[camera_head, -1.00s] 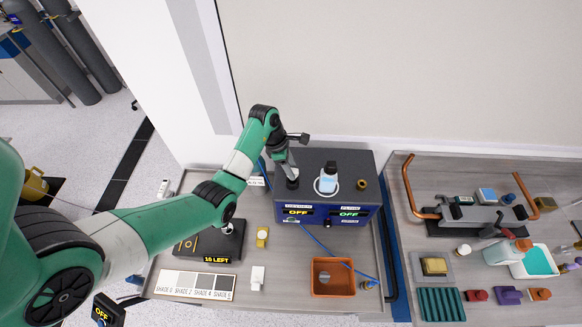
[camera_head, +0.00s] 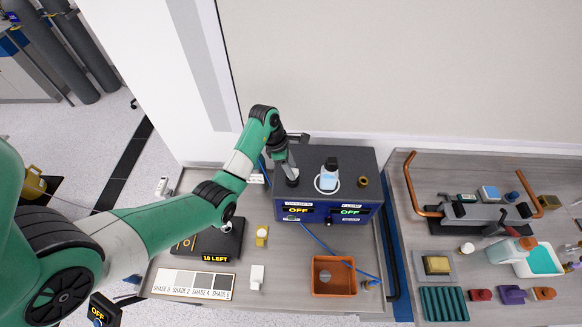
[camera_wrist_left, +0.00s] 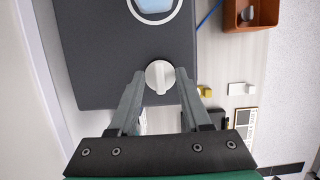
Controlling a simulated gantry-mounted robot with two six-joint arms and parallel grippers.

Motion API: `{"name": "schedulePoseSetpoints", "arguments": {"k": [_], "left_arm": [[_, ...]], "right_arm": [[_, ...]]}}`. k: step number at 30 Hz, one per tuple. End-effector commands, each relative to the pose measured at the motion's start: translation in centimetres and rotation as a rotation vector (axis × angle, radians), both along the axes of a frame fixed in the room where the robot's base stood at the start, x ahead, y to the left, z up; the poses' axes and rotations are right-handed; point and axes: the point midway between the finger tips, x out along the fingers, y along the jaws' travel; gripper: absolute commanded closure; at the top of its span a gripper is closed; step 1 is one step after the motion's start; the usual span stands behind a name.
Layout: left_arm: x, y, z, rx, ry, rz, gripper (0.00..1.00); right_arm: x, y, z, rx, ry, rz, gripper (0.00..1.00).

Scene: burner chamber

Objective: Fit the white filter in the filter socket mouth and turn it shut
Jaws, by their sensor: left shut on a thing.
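The white filter (camera_wrist_left: 160,76) is a round cap with a raised ridge across its top, seen in the left wrist view. It sits on top of the dark blue-grey box (camera_head: 345,160), near its left side. My left gripper (camera_head: 291,174) reaches down onto it, and its two fingers are shut on the filter from either side in the left wrist view (camera_wrist_left: 160,82). The filter socket mouth is not visible and may be hidden under the filter; I cannot tell how deep the filter sits. My right gripper is not in view.
A bottle (camera_head: 329,173) stands in a white ring on the box, with a brass ring (camera_head: 363,182) to its right. Both box displays read OFF. An orange bin (camera_head: 334,290), a shade strip (camera_head: 193,284) and a yellow item (camera_head: 262,235) lie in front.

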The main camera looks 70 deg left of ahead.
Motion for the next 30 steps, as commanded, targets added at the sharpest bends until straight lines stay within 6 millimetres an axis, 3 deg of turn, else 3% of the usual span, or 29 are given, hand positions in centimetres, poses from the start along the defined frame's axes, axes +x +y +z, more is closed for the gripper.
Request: {"name": "schedulePoseSetpoints", "arguments": {"k": [21,22,27,30], "left_arm": [[0.0,0.0,-2.3,0.0,0.0,0.0,1.0],[0.0,0.0,-2.2,0.0,0.0,0.0,0.48],[0.0,0.0,-2.1,0.0,0.0,0.0,0.18],[0.0,0.0,-2.1,0.0,0.0,0.0,0.17]], "right_arm": [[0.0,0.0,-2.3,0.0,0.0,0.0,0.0],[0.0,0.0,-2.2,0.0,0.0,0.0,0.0],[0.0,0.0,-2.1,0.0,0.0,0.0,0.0],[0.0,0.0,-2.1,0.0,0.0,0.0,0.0]]}}
